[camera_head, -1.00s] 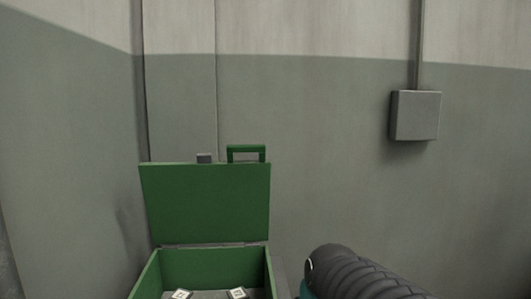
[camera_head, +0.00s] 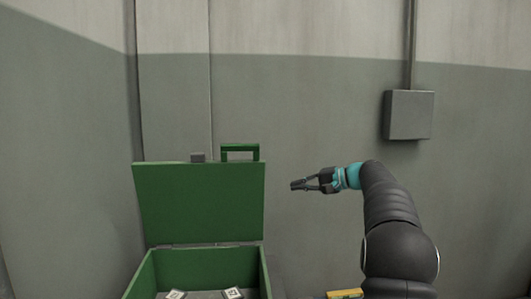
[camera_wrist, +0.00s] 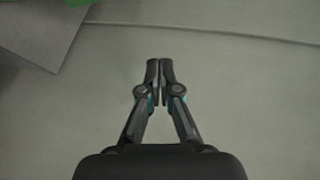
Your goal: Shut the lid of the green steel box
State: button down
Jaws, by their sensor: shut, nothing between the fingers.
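The green steel box (camera_head: 199,255) stands at the lower left of the head view. Its lid (camera_head: 199,201) is open and stands upright at the back, with a green handle (camera_head: 240,147) and a small grey catch (camera_head: 198,157) on its top edge. My gripper (camera_head: 293,186) is shut and empty, to the right of the lid and apart from it, about level with its upper half. In the wrist view my gripper (camera_wrist: 160,64) has its fingertips together. A bit of green (camera_wrist: 37,4) shows at the top left corner there.
Small white labelled pieces (camera_head: 232,293) lie inside the box. A grey wall box (camera_head: 409,115) with a conduit hangs at the upper right. A yellow object (camera_head: 344,293) shows at the bottom edge. The space between gripper and lid is clear.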

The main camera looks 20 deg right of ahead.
notch_tip(320, 180, up, 12)
jog(key=s+a+n+y, duration=0.2)
jog(key=n+y, duration=0.2)
jog(key=y, duration=0.1)
jog(key=f+x, duration=0.1)
jog(key=x, duration=0.9)
jog(key=s, duration=0.3)
jog(key=s+b, duration=0.1)
jog(key=shift+s+a+f, duration=0.1)
jog(key=shift+s+a, duration=0.15)
jog(key=shift+a, duration=0.05)
jog(key=shift+s+f, duration=0.1)
